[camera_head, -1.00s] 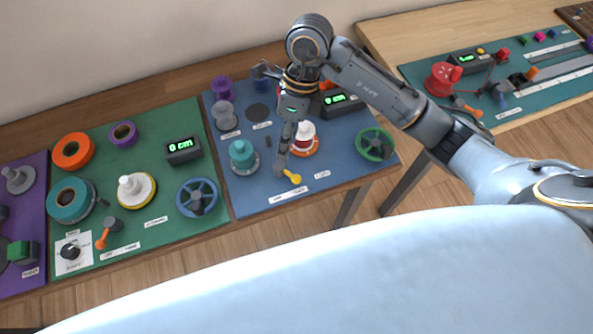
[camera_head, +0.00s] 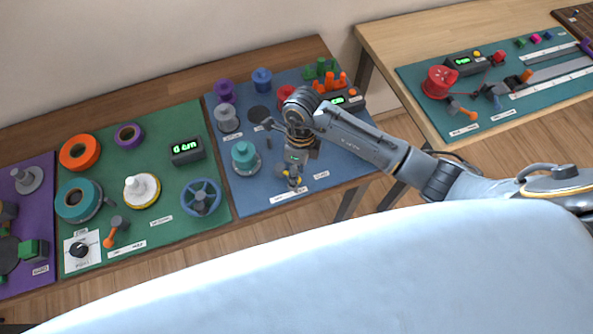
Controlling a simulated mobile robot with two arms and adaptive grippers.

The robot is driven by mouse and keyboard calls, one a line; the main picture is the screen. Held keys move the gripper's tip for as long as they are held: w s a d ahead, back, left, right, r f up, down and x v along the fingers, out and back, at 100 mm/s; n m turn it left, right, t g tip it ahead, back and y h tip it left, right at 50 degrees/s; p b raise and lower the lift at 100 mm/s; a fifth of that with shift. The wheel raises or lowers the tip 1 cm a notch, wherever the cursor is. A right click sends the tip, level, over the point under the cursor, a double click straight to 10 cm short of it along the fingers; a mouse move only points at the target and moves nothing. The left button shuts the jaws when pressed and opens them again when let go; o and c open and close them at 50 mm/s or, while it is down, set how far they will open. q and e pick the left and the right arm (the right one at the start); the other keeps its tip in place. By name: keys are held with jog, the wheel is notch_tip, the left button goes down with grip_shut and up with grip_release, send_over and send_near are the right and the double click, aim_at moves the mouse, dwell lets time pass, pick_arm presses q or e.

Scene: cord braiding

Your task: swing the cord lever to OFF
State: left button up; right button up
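The lever with a yellow handle (camera_head: 281,171) is at the front of the blue mat, just behind a white label strip (camera_head: 288,195). Most of it is hidden by my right gripper, so I cannot tell which side its handle points to. My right gripper (camera_head: 294,184) points down at the lever from above, its fingertips at or very close to the handle. Whether the fingers are open or closed on it cannot be made out. The label text is too small to read. My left gripper is not in view.
A teal spool (camera_head: 245,156) stands left of my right gripper. A display box (camera_head: 347,104) and orange pegs (camera_head: 331,83) are behind it. The green mat (camera_head: 155,215) holds another lever, with an orange handle (camera_head: 109,241). My pale body fills the foreground.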

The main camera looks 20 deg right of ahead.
jog(key=shift+f, duration=0.35)
grip_shut()
